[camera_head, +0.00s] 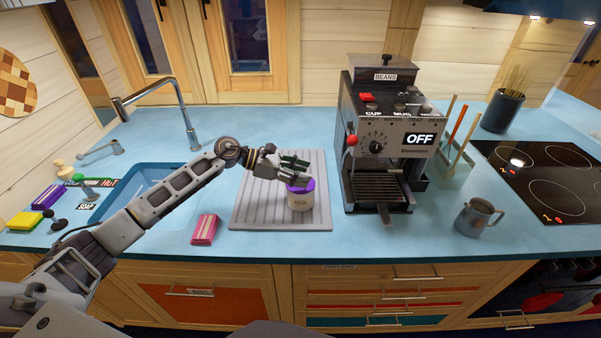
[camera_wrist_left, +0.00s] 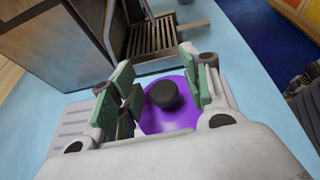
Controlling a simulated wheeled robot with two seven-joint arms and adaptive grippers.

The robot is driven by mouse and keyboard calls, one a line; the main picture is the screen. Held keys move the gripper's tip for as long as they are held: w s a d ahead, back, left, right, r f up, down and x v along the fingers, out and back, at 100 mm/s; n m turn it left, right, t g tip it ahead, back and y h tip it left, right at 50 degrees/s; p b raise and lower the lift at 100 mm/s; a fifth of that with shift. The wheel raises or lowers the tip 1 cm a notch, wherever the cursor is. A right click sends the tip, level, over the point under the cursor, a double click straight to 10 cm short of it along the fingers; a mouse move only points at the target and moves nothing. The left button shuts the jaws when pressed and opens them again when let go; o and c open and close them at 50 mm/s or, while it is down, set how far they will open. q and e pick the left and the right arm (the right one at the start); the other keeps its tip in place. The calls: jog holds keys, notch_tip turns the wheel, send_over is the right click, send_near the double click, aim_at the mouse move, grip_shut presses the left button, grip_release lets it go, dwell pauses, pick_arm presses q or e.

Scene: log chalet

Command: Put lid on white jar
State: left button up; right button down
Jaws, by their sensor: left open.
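The white jar (camera_head: 300,202) stands upright on the grey ribbed drainboard between the sink and the coffee machine. A purple lid (camera_head: 305,187) is at its top in the head view; I cannot tell if it is fully seated. In the left wrist view the purple lid (camera_wrist_left: 172,118) with its black knob (camera_wrist_left: 164,94) lies between my fingers and hides the jar. My left gripper (camera_head: 295,172) is open, with its green finger pads on both sides of the knob in the left wrist view (camera_wrist_left: 166,92). My right gripper is not in view.
The coffee machine (camera_head: 388,125) stands just right of the drainboard (camera_head: 245,208). The blue sink (camera_head: 140,185) and tap (camera_head: 185,110) are to the left. A pink packet (camera_head: 204,229) lies near the front edge. A metal pitcher (camera_head: 477,217) stands at the right.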

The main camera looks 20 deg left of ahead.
pick_arm(q)
jog(key=shift+r, duration=0.35)
jog(key=v, duration=0.2)
jog(key=b+v, duration=0.1)
jog(key=v, duration=0.1)
jog(key=shift+a+f, duration=0.15)
jog(key=shift+f, duration=0.1)
jog(key=b+v, duration=0.1)
jog(key=v, duration=0.7)
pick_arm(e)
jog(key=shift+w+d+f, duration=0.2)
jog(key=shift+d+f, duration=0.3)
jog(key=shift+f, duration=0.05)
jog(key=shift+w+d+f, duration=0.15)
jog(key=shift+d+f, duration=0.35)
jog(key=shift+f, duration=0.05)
pick_arm(q)
jog(key=shift+r, duration=0.15)
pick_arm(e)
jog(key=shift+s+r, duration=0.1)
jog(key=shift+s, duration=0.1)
pick_arm(q)
notch_tip(320, 180, up, 9)
jog(key=p, duration=0.8)
jog(key=shift+p, duration=0.35)
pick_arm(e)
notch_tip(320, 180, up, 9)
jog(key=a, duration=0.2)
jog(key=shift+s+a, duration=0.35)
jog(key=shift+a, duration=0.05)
